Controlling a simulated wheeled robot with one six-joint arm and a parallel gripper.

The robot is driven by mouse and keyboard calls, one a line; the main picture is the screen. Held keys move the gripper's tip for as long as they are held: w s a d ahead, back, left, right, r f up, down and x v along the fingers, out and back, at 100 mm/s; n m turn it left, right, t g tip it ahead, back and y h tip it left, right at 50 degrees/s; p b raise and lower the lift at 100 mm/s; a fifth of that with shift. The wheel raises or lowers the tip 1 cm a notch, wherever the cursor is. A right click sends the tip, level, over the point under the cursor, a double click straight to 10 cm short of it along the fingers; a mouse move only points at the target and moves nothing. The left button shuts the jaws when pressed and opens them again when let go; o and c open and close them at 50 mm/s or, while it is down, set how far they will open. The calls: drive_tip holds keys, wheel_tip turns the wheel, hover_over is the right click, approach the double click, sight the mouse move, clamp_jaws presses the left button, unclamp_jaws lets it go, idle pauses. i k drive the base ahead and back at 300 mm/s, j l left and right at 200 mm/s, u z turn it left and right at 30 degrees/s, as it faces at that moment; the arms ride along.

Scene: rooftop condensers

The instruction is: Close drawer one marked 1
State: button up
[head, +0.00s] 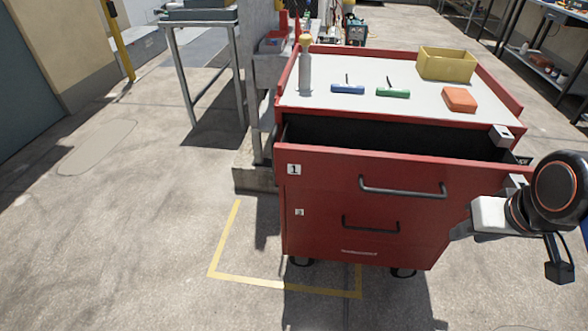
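The drawer marked 1 (330,180) is the upper drawer of a red tool cart (290,95). It is pulled out, and its dark inside shows between the worktop and its red front. A white label with a 1 (293,169) is at its upper left. Its dark bar handle (402,190) is right of centre on the front. My gripper (464,230) is at the right edge of the cart front, right of and below the handle, apart from it. Its pale body and a grey finger show, but the finger gap is not clear.
A lower drawer with its own handle (371,225) looks shut. On the worktop are a spray bottle (305,70), a blue tool (347,89), a green tool (393,93), an orange block (459,99) and a yellow bin (446,66). Yellow floor tape (245,281) and open concrete lie in front.

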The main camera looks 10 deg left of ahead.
sight(321, 167)
drive_tip(key=j+z, duration=0.1)
drive_tip(key=j, duration=0.4)
drive_tip(key=k+j+z, duration=0.1)
drive_tip(key=j, duration=0.4)
drive_tip(key=k+j+z, duration=0.1)
drive_tip(key=j, duration=0.4)
drive_tip(key=j+z, duration=0.1)
drive_tip(key=j, duration=0.4)
drive_tip(key=k+j+z, duration=0.1)
drive_tip(key=j, duration=0.35)
drive_tip(key=k, duration=0.1)
